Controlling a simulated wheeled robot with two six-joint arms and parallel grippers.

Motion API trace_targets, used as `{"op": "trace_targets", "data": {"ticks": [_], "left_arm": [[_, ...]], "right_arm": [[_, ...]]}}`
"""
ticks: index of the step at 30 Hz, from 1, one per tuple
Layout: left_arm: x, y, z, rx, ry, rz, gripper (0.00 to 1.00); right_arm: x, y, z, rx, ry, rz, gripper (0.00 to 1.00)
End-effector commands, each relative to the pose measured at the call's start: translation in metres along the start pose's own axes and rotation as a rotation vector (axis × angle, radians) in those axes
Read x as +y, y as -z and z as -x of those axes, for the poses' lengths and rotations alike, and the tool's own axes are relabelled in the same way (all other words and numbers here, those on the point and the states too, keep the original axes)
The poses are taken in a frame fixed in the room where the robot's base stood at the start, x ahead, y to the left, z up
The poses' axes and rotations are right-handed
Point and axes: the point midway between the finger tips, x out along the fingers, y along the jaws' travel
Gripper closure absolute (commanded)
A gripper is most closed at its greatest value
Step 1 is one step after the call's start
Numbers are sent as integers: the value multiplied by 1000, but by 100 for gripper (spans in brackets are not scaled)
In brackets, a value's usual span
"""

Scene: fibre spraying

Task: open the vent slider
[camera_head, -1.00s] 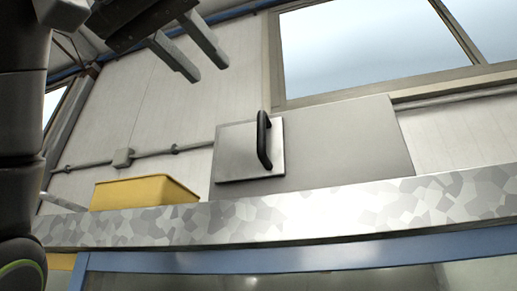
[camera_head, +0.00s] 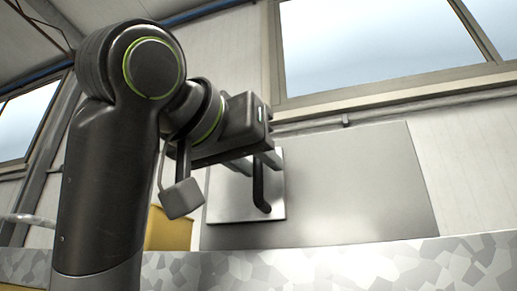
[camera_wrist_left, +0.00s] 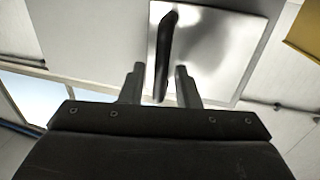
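The vent slider is a square metal plate (camera_head: 232,198) with a black upright handle (camera_head: 259,188), at the left part of a larger grey panel (camera_head: 350,185). My left gripper (camera_head: 255,163) is at the handle's upper part in the head view. In the left wrist view, the plate (camera_wrist_left: 230,50) and handle (camera_wrist_left: 164,45) lie ahead. The two fingers of my left gripper (camera_wrist_left: 160,85) are apart, one on each side of the handle's near end, with gaps visible. My right gripper is not in view.
A yellow bin (camera_head: 172,233) stands behind my left arm, left of the panel; it also shows in the left wrist view (camera_wrist_left: 304,32). A mottled grey ledge (camera_head: 350,268) runs below the panel. A window (camera_head: 375,50) is above. The panel right of the plate is bare.

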Motion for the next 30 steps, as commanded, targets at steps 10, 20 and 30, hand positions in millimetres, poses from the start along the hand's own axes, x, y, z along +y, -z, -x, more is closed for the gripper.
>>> {"op": "trace_targets", "data": {"ticks": [10, 20, 30], "left_arm": [[0, 0, -10, 1, 1, -1, 71], [0, 0, -10, 1, 1, -1, 100], [1, 1, -16, -1, -1, 0, 100]], "right_arm": [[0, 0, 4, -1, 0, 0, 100], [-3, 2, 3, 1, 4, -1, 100], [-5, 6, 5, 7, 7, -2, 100]]}}
